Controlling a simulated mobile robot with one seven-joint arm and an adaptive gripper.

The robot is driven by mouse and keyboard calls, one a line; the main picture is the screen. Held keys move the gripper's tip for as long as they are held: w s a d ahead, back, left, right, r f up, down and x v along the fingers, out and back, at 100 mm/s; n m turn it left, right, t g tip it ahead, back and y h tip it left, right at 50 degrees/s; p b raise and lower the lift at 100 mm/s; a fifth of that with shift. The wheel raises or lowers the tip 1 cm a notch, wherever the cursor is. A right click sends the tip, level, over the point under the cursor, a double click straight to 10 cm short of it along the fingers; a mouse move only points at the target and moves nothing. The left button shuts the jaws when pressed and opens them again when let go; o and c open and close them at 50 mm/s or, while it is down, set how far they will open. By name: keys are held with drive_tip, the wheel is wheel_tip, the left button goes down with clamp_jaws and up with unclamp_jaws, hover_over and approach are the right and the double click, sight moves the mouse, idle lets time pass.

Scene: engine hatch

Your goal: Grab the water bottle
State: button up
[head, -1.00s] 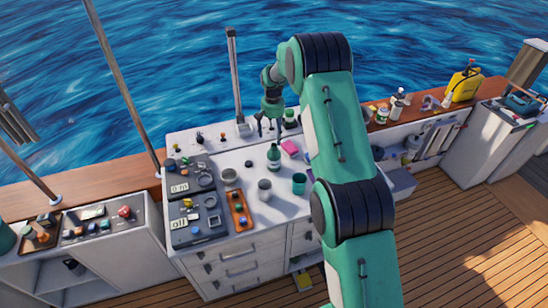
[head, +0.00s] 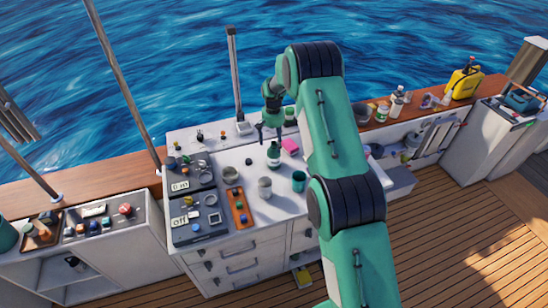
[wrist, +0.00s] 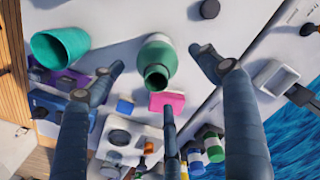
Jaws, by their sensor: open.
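The water bottle (head: 273,157) is green with a paler band and stands upright on the white counter top. In the wrist view the bottle (wrist: 157,62) shows from above, with its dark round mouth towards the camera. My gripper (head: 270,132) is open and empty, just above and behind the bottle in the head view. In the wrist view its dark fingers (wrist: 158,72) are spread, with the bottle showing between the two outer fingertips. No finger clearly touches it.
A pink block (head: 290,147) lies close to the bottle's right. Control panels (head: 195,215) are at left.

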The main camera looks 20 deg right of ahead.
sight(274, 152)
drive_tip(key=shift+f, duration=1.4)
drive_tip(key=shift+f, duration=0.15)
drive_tip(key=shift+s+d+f+p, duration=0.1)
drive_tip(key=shift+f+p, duration=0.3)
drive_tip(key=shift+f, duration=0.85)
drive_tip(key=shift+d+f+p, duration=0.1)
drive_tip(key=shift+f+p, duration=0.3)
drive_tip(key=shift+f, duration=0.8)
drive_tip(key=shift+c, duration=0.5)
drive_tip(key=c, duration=1.4)
drive_tip(key=shift+r, duration=0.25)
drive_tip(key=shift+c, duration=0.2)
wheel_tip(274, 152, up, 9)
drive_tip(key=b, duration=0.1)
drive_tip(key=shift+r+b, duration=0.15)
drive_tip(key=shift+b, duration=0.15)
drive_tip(key=shift+r, duration=0.15)
